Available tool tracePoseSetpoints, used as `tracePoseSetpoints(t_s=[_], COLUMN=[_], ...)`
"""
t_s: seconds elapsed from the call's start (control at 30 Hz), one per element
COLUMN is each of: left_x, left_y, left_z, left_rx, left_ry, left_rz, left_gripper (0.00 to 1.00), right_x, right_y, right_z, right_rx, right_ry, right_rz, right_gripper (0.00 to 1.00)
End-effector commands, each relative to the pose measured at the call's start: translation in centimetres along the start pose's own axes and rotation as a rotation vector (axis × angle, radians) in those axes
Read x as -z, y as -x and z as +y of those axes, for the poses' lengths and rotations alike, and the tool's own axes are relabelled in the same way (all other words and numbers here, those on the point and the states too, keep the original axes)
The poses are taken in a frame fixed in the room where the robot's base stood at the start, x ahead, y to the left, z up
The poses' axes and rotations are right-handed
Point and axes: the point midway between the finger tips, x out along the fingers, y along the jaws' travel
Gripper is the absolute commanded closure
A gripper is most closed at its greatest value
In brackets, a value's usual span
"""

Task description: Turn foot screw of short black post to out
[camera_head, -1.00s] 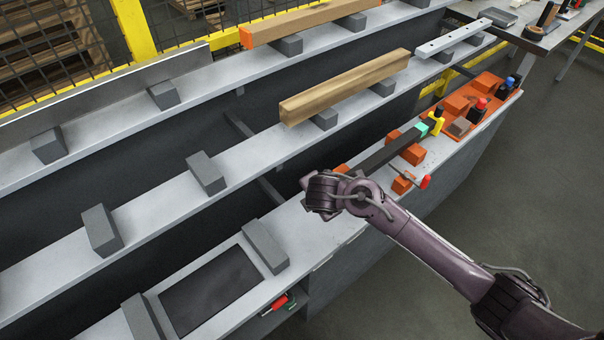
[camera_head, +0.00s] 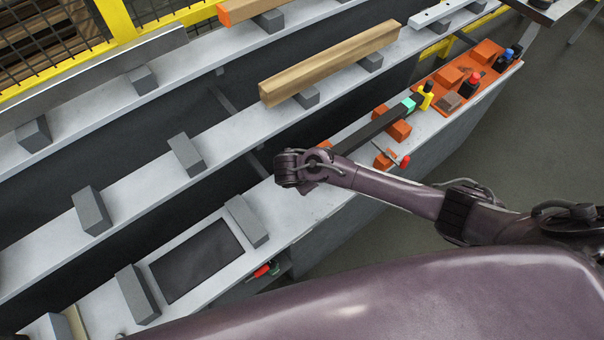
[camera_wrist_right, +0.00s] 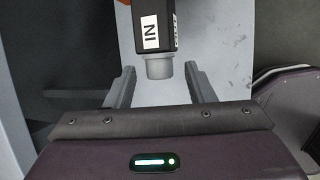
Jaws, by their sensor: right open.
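In the right wrist view the black post (camera_wrist_right: 175,14) comes in from the top edge, with a white label reading IN. Its grey round foot screw (camera_wrist_right: 159,66) points toward my right gripper (camera_wrist_right: 160,76). The fingers are open, one on each side of the screw, with a visible gap on both sides. In the head view my right arm comes in from the right, with its wrist end (camera_head: 290,169) over the front grey strip. My left gripper is not in view.
A dark bar (camera_head: 375,128) lies on orange blocks (camera_head: 398,131) beside my right wrist. A red-handled clamp (camera_head: 404,161) is near it. An orange tray (camera_head: 447,104) stands farther right. Grey blocks (camera_head: 246,222) and a black mat (camera_head: 197,260) lie to the left.

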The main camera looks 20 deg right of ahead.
Motion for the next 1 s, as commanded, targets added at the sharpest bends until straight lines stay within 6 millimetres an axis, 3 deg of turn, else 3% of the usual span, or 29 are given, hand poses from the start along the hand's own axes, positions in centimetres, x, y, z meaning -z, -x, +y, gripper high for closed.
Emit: tracePoseSetpoints(t_s=[0.4,0.73,0.87,1.0], left_x=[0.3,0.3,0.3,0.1], left_y=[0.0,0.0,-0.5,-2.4], left_z=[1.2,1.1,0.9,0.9], left_rx=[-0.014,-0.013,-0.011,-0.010], left_ry=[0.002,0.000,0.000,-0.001], left_rz=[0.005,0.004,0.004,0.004], left_gripper=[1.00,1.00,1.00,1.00], right_x=[0.0,0.0,0.0,0.0], right_y=[-1.0,-1.0,-1.2,-1.7], right_z=[0.1,0.1,0.0,-0.2], right_rx=[-0.001,-0.002,-0.016,-0.093], right_ry=[0.000,0.000,-0.004,-0.032], right_rz=[0.001,0.001,-0.002,-0.006], right_gripper=[0.52,0.96,0.96,0.96])
